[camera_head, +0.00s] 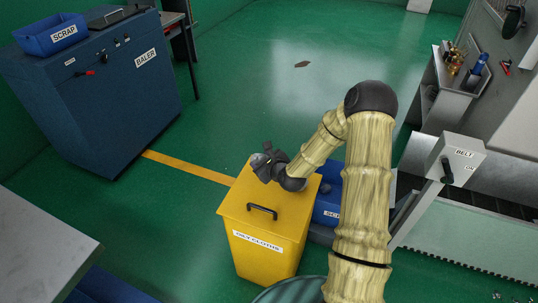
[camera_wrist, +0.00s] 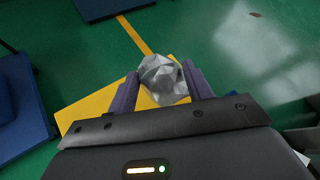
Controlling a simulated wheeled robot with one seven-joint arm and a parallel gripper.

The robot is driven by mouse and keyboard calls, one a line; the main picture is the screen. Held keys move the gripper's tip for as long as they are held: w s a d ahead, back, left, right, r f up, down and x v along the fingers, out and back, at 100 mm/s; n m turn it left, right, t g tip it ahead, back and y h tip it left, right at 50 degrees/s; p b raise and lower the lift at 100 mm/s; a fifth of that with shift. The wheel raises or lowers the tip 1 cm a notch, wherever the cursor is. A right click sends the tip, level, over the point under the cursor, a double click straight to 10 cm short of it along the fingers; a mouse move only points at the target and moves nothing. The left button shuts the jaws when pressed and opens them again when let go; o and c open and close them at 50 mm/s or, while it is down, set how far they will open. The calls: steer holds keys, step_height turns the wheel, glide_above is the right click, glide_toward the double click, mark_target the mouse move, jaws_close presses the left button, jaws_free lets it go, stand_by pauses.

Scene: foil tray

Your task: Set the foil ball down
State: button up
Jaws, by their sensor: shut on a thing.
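In the wrist view a crumpled silver foil ball (camera_wrist: 163,79) sits between the two purple-grey fingers of my gripper (camera_wrist: 160,88), which is shut on it. In the head view my gripper (camera_head: 266,162) is over the back part of the closed lid of the yellow oily-cloths bin (camera_head: 262,233). The foil ball is hard to make out there, hidden by the gripper. I cannot tell whether the ball touches the lid or is held above it.
A blue scrap bin (camera_head: 328,205) stands right of the yellow bin, partly behind my arm. The baler (camera_head: 105,90) carries another blue scrap bin (camera_head: 50,38) at upper left. A grey table (camera_head: 40,255) is at lower left. A belt control box (camera_head: 455,160) is at right. Green floor lies open behind.

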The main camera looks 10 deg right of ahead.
steer(key=s+f+m+h, duration=0.1)
steer(key=s+m+h, duration=0.2)
steer(key=s, duration=0.8)
steer(key=shift+s+d+f, duration=0.15)
steer(key=shift+s+f, duration=0.05)
steer(key=shift+f, duration=0.2)
